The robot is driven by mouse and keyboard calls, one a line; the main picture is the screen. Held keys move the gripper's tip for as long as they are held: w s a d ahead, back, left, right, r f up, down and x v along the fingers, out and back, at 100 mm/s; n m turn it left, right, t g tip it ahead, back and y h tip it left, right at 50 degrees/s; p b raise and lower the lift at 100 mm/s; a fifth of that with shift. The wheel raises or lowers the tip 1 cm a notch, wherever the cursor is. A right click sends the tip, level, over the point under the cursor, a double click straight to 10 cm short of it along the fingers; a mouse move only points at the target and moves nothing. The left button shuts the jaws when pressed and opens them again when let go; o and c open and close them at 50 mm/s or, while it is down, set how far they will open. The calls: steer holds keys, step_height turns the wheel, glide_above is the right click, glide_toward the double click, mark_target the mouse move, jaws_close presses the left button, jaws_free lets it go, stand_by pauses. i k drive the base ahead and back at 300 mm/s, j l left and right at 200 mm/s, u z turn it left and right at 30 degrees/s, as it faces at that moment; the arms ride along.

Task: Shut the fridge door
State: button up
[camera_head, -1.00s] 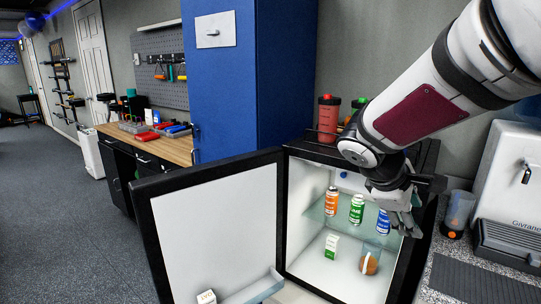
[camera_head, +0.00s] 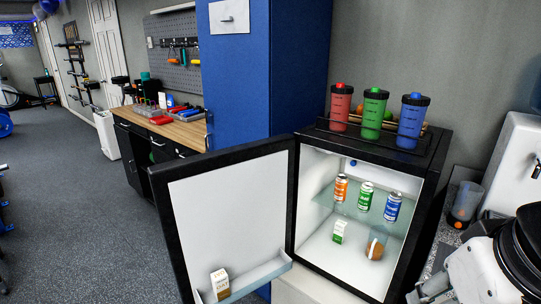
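The small black fridge (camera_head: 432,165) stands on a light base at the right of centre. Its door (camera_head: 227,215) is wide open, swung out to the left, with its white inner face showing. A carton (camera_head: 220,284) sits in the door's bottom shelf. Inside the fridge, orange, green and blue cans (camera_head: 366,196) stand on the glass shelf, with a small green-and-white carton (camera_head: 339,232) and a glass with something brown (camera_head: 376,244) below. My gripper (camera_head: 424,293) is partly in view at the bottom right, apart from the door; its fingers are largely cut off or unclear.
Red, green and blue shaker bottles (camera_head: 373,113) stand in a rack on the fridge top. A blue cabinet (camera_head: 262,75) stands behind the door. A wooden-topped workbench (camera_head: 180,130) is at the left. A white machine (camera_head: 514,165) is at the right. The floor at left is open.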

mark_target(230, 209)
steer(key=z, duration=3.5)
steer(key=k+z, duration=0.4)
steer(key=k, duration=2.8)
steer(key=k+u, duration=0.25)
steer(key=u, duration=0.15)
steer(key=k+j+u, duration=0.2)
steer(key=u, duration=1.55)
steer(key=k+j+u, duration=0.2)
steer(key=j+u, duration=0.25)
steer(key=j, duration=0.1)
